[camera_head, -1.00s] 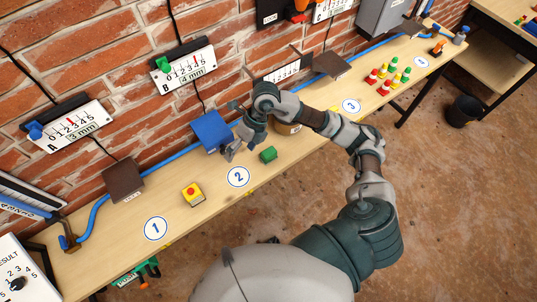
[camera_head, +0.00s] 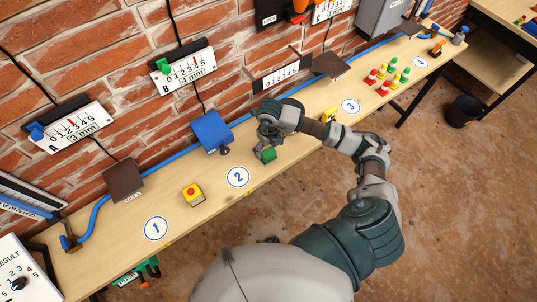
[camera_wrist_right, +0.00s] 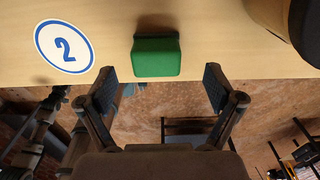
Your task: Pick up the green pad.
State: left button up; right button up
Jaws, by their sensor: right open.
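The green pad (camera_head: 269,155) is a small block on the wooden bench, just right of the round marker 2. My right gripper (camera_head: 265,146) is right at it in the head view and partly covers it. In the right wrist view the green pad (camera_wrist_right: 157,58) lies ahead of and between the two open fingers of my right gripper (camera_wrist_right: 160,80). There is clear space on both sides, and no finger touches it there. My left gripper is not in view.
A blue tilted plate (camera_head: 212,131) stands left of the pad, against the wall. A yellow box with a red button (camera_head: 194,194) is further left. A round object (camera_wrist_right: 285,20) is right of the pad in the wrist view.

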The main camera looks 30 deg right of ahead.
aim_at(269, 152)
jog(key=f, duration=0.5)
jog(key=shift+a+f+p, duration=0.15)
jog(key=shift+a+p, duration=0.05)
jog(key=shift+p, duration=0.2)
jog(key=c, duration=1.4)
jog(key=shift+r, duration=0.75)
notch_tip(269, 152, up, 2)
jog(key=shift+r+b, duration=0.15)
jog(key=shift+b, duration=0.25)
jog(key=s+a, duration=0.2)
jog(key=s, duration=0.2)
jog(key=s+a+r+b, duration=0.1)
jog(key=s+a, duration=0.2)
jog(key=s, duration=0.2)
jog(key=s+a, duration=0.3)
jog(key=s, duration=0.1)
jog(key=shift+s+a+r+b, duration=0.15)
jog(key=shift+s+a+b, duration=0.05)
jog(key=shift+s+b, duration=0.2)
